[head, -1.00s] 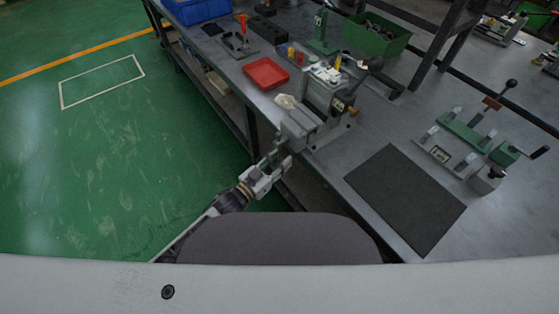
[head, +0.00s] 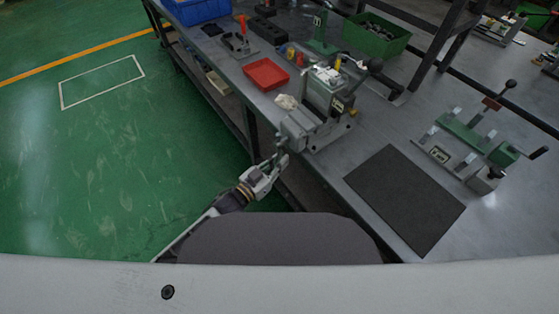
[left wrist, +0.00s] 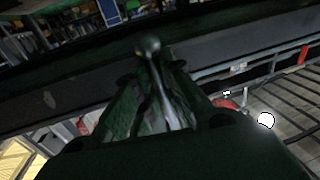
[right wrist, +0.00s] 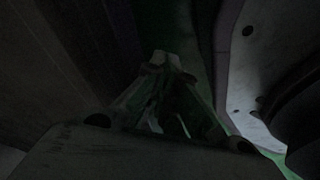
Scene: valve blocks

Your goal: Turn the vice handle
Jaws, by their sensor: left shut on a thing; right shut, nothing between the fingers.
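The grey bench vice (head: 296,130) sits at the near edge of the workbench in the head view. My left gripper (head: 279,160) is just below and in front of it, at the vice handle. In the left wrist view the vice handle (left wrist: 153,52) is a thin metal bar with a ball end. It lies between the fingers of my left gripper (left wrist: 150,85), which is shut on it. In the dark right wrist view my right gripper (right wrist: 165,65) is shut and empty. It does not show in the head view.
A red tray (head: 265,74), a green bin (head: 377,35) and a green clamp fixture (head: 465,135) stand on the bench. A black mat (head: 405,200) lies right of the vice. Green floor (head: 110,170) is open at the left.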

